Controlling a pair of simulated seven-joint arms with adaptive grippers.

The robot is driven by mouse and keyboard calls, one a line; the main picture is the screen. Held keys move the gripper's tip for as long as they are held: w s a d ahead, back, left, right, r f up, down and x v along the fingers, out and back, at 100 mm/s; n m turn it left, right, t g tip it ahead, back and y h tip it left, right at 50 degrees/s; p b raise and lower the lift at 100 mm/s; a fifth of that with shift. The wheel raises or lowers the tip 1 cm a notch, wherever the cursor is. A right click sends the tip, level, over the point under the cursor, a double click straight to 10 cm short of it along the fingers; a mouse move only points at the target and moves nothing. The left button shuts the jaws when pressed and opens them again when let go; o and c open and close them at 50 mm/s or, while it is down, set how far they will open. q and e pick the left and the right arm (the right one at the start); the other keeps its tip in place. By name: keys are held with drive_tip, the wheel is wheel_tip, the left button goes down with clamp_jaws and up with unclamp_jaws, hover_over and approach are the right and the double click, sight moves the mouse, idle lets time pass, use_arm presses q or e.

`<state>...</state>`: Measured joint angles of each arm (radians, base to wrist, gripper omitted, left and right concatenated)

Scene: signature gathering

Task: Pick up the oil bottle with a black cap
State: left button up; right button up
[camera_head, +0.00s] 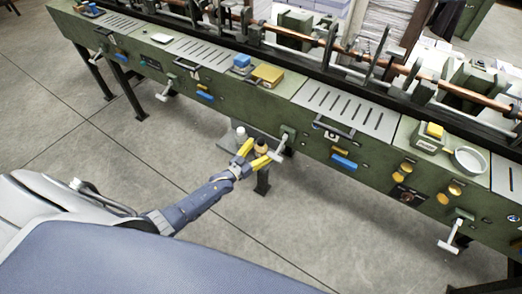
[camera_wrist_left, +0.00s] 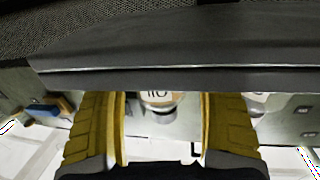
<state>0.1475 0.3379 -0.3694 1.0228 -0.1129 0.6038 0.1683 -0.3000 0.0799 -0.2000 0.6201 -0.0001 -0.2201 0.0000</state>
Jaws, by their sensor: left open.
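My left gripper (camera_head: 256,157) is open, its two yellow fingers reaching toward the low side of the green machine. A small tan bottle with a dark top (camera_head: 261,147) shows between and just beyond the fingertips. In the left wrist view, a bottle with an upside-down "OIL" label (camera_wrist_left: 157,97) is between the open fingers (camera_wrist_left: 162,125), with gaps on both sides; its upper part is hidden by a dark edge. A second bottle, white-topped (camera_head: 240,132), stands to the left in the head view. My right gripper is not in view.
A grey shelf (camera_head: 226,143) sticks out below the machine's edge near the bottles. The long green machine (camera_head: 275,108) has levers and handles on its front, including a pale lever (camera_head: 279,152) close to the fingers. The grey floor in front is clear.

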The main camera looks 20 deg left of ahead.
use_arm(q)
drive_tip(key=shift+w+d, duration=0.15)
drive_tip(key=shift+w, duration=0.3)
drive_tip(key=c, duration=1.3)
